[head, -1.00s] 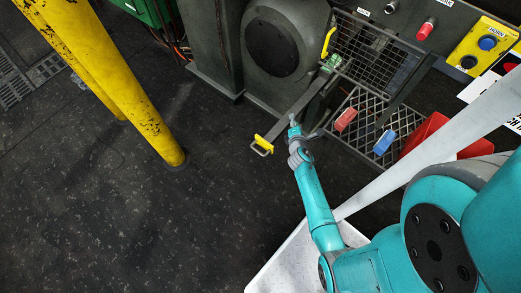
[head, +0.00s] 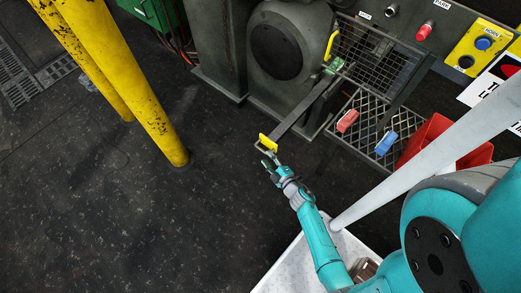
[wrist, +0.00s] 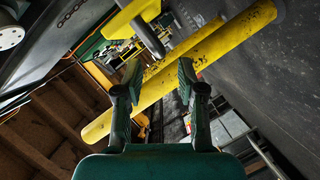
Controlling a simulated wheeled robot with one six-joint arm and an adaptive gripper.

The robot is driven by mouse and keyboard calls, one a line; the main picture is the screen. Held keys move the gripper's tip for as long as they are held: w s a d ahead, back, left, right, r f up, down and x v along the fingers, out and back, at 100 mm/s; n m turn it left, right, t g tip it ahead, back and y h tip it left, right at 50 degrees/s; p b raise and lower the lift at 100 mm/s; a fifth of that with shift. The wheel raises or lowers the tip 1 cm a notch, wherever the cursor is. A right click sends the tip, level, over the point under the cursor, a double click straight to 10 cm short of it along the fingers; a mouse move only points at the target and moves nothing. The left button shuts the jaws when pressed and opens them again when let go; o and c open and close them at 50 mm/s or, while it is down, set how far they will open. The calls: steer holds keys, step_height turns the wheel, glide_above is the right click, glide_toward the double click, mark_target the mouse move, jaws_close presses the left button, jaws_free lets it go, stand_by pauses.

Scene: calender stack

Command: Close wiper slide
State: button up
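The wiper slide (head: 300,107) is a long dark flat bar sticking out from the machine toward the lower left, with a yellow end piece (head: 268,142) and a small grey handle at its outer end. My gripper (head: 267,161) is just below that end piece in the head view; whether they touch is not clear. In the wrist view my gripper (wrist: 160,72) has its two fingers apart with nothing seen between them. A yellow piece with a grey bar (wrist: 149,38), likely the slide's end, shows above the fingertips.
A mesh guard (head: 375,50) and a lower grille with a red block (head: 347,121) and a blue block (head: 386,143) stand right of the slide. A red bin (head: 428,140) is farther right. Yellow posts (head: 150,110) stand at left. Dark floor between is clear.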

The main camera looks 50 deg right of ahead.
mark_target(263, 152)
steer(key=x, duration=0.6)
steer(key=shift+w, duration=0.3)
jaws_close()
steer(key=shift+d, duration=0.1)
